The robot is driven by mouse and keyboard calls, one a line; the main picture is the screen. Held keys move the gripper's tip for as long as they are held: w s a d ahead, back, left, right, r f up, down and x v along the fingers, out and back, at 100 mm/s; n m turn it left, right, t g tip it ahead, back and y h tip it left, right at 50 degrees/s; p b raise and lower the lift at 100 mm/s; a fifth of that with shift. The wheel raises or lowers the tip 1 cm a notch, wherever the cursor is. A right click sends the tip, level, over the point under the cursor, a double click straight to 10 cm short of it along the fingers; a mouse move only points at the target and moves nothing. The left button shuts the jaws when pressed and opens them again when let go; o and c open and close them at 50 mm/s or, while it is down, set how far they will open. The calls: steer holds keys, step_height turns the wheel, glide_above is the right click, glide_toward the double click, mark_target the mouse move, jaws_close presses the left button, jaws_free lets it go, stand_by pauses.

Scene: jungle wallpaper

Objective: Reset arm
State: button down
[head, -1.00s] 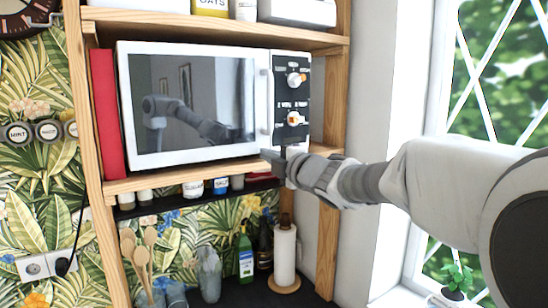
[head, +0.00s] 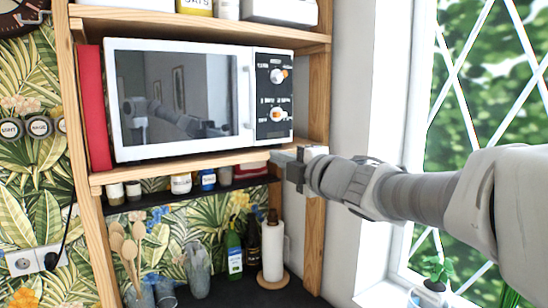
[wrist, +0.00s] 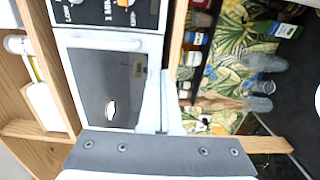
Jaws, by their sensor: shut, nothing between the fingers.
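My gripper (head: 278,157) is in front of the wooden shelf, just below the lower right corner of the white microwave (head: 180,150). It points left and holds nothing. In the wrist view, my gripper (wrist: 160,90) shows its two pale fingers pressed together. The microwave (wrist: 115,80) appears sideways there, with its door closed and its black control panel at the top. I cannot tell how far the fingertips are from the shelf.
The wooden shelf unit (head: 318,100) is close to my gripper. Small jars (head: 181,184) stand on a dark lower ledge. A paper towel roll (head: 273,250), bottles and wooden spoons stand on the counter. A window (head: 490,90) and a potted plant (head: 436,275) are at right.

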steer(key=s+d+f+m+g+h, duration=0.1)
steer(key=s+d+f+m+h, duration=0.45)
steer(key=d+m, duration=0.25)
steer(key=s+d+f+m+g+h, duration=0.1)
steer(key=s+d+f+m+h, duration=0.3)
steer(key=s+d+m+h, duration=0.35)
steer(key=s+a+f+m+g+y, duration=0.1)
steer(key=s+f+m+g+y, duration=0.2)
steer(key=s+f+m+g, duration=0.4)
steer(key=s+f+m, duration=0.2)
steer(key=s+f, duration=0.4)
steer(key=s, duration=0.2)
steer(key=shift+s+a+f, duration=0.2)
steer(key=shift+s, duration=0.15)
